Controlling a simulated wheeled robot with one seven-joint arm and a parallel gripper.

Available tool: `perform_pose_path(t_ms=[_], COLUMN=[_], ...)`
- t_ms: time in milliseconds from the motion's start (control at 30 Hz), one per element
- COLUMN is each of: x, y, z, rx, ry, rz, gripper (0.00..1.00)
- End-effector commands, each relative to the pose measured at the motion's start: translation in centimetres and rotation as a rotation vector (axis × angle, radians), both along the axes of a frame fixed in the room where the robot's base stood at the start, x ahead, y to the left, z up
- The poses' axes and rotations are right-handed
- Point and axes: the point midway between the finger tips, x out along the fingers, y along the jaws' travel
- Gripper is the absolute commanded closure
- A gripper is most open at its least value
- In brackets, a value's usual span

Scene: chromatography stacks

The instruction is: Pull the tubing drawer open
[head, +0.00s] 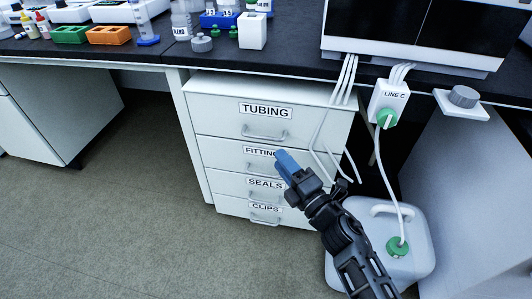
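The tubing drawer (223,119) is the top drawer of a white cabinet under the black bench. It bears a "TUBING" label (266,111) and looks shut, its front in line with the drawers below. Its silver bar handle (264,134) sits below the label. My gripper (283,156), with blue fingertips, is in front of the cabinet, over the "FITTINGS" drawer in the picture, below and right of the tubing handle. It appears apart from that handle. It partly covers the "FITTINGS" label. I cannot tell whether the fingers are parted; nothing shows held in them.
Below are the "SEALS" drawer (230,182) and "CLIPS" drawer (230,205). White tubes (326,128) hang over the cabinet's right side. A white container (419,240) with a green cap stands right of my arm. The floor (120,220) in front and left is clear.

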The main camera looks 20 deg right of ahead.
Motion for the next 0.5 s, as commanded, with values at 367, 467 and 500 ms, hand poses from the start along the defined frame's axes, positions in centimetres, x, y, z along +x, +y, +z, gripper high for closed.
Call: perform_pose_path(t_ms=[367,467,500], x=[4.7,6.1,6.6], y=[0.4,0.7,0.8], z=[0.3,0.5,0.6], rx=[-0.034,-0.032,-0.032], ry=[-0.009,-0.009,-0.008], rz=[0.001,0.001,0.001], gripper=[0.63,0.63,0.63])
